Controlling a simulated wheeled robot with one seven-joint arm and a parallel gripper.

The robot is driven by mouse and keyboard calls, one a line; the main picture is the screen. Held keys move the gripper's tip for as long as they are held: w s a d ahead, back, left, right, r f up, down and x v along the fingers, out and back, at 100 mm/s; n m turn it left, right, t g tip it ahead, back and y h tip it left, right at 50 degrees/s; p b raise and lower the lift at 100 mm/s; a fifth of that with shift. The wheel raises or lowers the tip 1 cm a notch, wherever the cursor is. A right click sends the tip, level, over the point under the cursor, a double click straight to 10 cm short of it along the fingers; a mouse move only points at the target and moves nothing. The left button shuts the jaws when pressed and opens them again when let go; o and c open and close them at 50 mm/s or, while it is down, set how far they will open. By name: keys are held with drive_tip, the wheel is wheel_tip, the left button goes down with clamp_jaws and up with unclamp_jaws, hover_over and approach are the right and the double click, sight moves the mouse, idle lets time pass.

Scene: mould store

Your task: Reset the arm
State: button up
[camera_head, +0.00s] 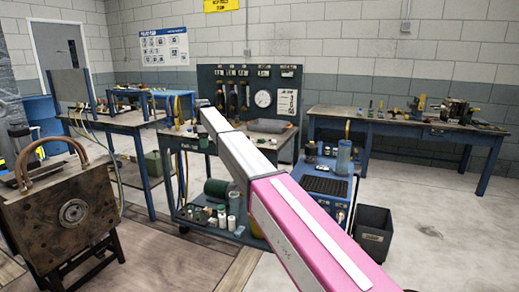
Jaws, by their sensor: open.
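My arm (292,222) reaches from the lower right up toward the middle of the head view, with a pink link near me and a grey-white link beyond it. The far end of the visible arm is near the workbench with the dark tool board (249,92). I cannot make out my gripper or its fingers in this view. No object is seen held by the arm.
A rusty mould block (72,215) with hoses stands close at the left. A cart (205,225) with bottles is behind my arm. A blue machine (325,188) and a black bin (373,232) stand at its right. Floor is clear at the far right.

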drive_tip(key=s+d+f+m, duration=0.4)
drive_tip(key=s+d+f, duration=0.3)
drive_tip(key=d+f, duration=0.45)
drive_tip(key=s+d+f+m, duration=0.5)
drive_tip(key=s+d+f, duration=0.3)
drive_tip(key=d, duration=0.6)
drive_tip(key=s+d+f+m, duration=0.5)
drive_tip(key=s+d+f, duration=0.2)
drive_tip(key=s+d, duration=0.3)
drive_tip(key=s+d+f+m, duration=0.6)
drive_tip(key=s+d, duration=0.5)
drive_tip(key=s, duration=0.4)
drive_tip(key=shift+f, duration=0.6)
